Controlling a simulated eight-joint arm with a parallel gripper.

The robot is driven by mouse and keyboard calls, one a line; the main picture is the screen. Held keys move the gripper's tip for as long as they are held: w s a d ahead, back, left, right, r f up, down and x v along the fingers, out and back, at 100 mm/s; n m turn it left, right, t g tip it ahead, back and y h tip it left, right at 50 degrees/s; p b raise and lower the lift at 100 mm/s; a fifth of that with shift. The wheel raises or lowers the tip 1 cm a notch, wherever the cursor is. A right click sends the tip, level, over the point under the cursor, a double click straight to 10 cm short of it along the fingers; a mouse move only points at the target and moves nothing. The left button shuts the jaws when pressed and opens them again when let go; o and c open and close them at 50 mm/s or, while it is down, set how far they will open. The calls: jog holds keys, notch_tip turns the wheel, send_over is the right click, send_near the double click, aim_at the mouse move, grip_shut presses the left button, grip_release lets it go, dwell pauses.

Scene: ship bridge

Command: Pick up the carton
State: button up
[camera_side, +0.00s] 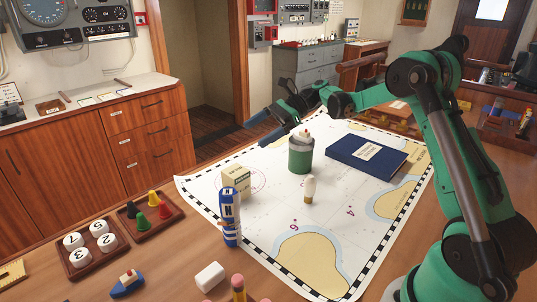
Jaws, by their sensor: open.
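A small cream carton (237,182) with printing on its side stands upright on the sea chart (265,236), left of the middle. My gripper (257,128) is above the far part of the chart, reaching in from the right. Its dark fingers point left and slightly down. It is open and empty. It is apart from the carton, higher in the picture and a little to the right of it.
A blue-and-white striped cylinder (230,218) stands close in front of the carton. Trays (150,224) lie left.

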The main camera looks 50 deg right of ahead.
send_near(247, 170)
jog(key=shift+m+y, duration=0.3)
jog(key=shift+y, duration=0.1)
jog(key=w+a+f, duration=0.1)
jog(key=a, duration=0.1)
jog(key=w+a+f, duration=0.1)
jog(key=f, duration=0.1)
jog(key=shift+w+a+f, duration=0.15)
jog(key=shift+w+a, duration=0.2)
jog(key=shift+a, duration=0.05)
jog(key=shift+x, duration=3.8)
jog(key=shift+d, duration=0.1)
jog(key=c, duration=1.1)
